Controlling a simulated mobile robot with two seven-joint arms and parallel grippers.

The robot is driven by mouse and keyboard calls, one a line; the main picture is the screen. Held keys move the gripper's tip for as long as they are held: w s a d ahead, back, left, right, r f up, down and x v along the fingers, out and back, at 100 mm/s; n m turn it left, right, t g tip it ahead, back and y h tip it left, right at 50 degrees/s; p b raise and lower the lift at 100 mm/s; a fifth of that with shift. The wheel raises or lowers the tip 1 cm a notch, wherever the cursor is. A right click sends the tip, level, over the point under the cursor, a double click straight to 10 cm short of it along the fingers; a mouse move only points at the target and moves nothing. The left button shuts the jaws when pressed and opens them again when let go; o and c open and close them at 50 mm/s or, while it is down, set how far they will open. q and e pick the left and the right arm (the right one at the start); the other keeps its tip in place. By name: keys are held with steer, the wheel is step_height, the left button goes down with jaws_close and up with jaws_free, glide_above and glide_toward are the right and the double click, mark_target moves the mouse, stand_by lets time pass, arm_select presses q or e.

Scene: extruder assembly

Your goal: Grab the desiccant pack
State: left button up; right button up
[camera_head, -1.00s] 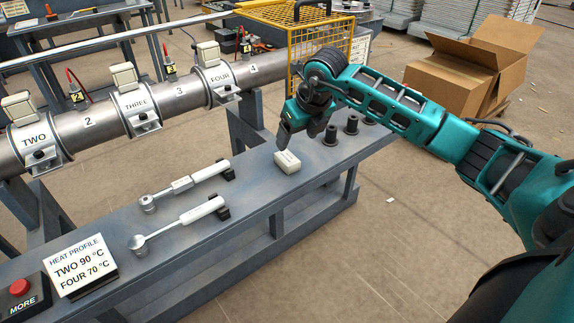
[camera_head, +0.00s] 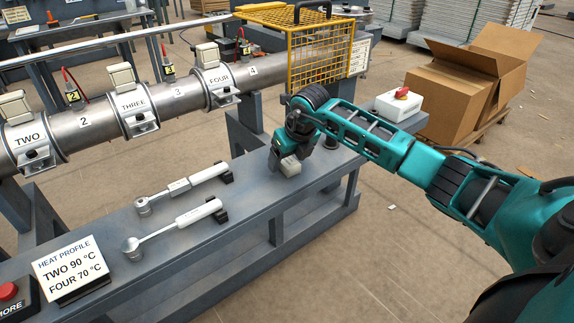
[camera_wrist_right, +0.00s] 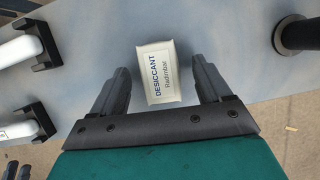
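The desiccant pack (camera_head: 290,166) is a small whitish block lying on the grey bench, partly hidden by my right gripper in the head view. In the right wrist view the desiccant pack (camera_wrist_right: 160,75) shows its printed label and lies between the two fingers. My right gripper (camera_wrist_right: 161,88) is open, with a visible gap between each finger and the pack. In the head view my right gripper (camera_head: 287,158) is low over the bench at the pack. My left gripper is not in view.
Two wrench-like tools (camera_head: 180,228) lie in black holders on the grey bench (camera_head: 170,262). A black peg (camera_head: 331,138) stands beyond the gripper. A white box with a red knob (camera_head: 399,103) is at the bench's far end. The heated barrel (camera_head: 180,98) runs behind.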

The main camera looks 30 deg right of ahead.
steer(key=c, duration=1)
steer(key=shift+c, duration=0.6)
steer(key=shift+r, duration=0.15)
